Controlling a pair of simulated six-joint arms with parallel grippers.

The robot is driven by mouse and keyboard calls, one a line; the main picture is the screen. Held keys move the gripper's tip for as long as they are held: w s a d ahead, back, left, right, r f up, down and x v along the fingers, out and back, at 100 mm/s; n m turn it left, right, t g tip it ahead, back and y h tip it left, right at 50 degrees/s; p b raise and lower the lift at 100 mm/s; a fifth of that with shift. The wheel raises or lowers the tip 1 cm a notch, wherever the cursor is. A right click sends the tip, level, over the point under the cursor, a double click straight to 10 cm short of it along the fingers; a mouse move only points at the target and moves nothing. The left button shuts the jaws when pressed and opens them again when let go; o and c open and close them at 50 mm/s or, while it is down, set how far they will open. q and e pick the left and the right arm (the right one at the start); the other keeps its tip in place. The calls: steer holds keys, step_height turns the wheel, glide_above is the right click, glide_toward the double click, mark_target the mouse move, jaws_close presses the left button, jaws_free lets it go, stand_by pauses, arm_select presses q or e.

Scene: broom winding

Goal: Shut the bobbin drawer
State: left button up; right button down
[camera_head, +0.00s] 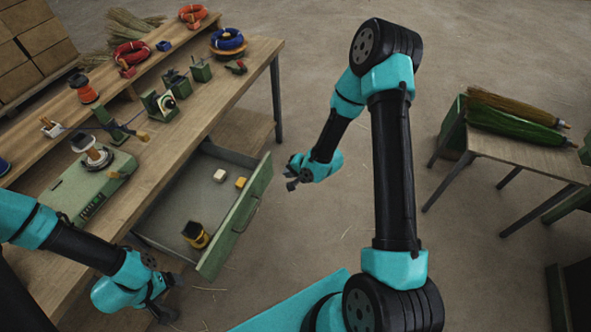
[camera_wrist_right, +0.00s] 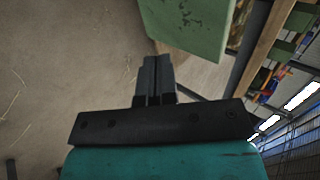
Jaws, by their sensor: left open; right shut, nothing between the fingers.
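The bobbin drawer (camera_head: 237,219) is pulled out from under the workbench, with a green front panel facing right. Inside it lie a yellow-and-black bobbin (camera_head: 196,235) and two small pale blocks (camera_head: 230,178). My right gripper (camera_head: 291,178) is shut and empty, to the right of the drawer front's far end and apart from it. In the right wrist view the shut fingers (camera_wrist_right: 156,75) point toward the floor beside the green drawer front (camera_wrist_right: 190,25). My left gripper (camera_head: 172,298) is open, near the drawer's near end, low in the picture.
The workbench (camera_head: 185,130) carries a green winding machine (camera_head: 85,190), small green fixtures and coloured coils. A side table (camera_head: 500,150) at right holds bundles of bristles. The floor between drawer and side table is clear apart from my right arm.

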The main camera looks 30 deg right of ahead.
mark_target(267, 172)
steer(key=w+a+f, duration=0.1)
steer(key=w+a, duration=0.1)
steer(key=w, duration=0.1)
steer(key=w+a+f, duration=0.1)
steer(key=shift+w+a+f, duration=0.15)
steer(key=shift+a+f, duration=0.2)
steer(key=shift+w+a, duration=0.4)
steer(key=shift+w, duration=0.1)
steer(key=shift+w, duration=0.1)
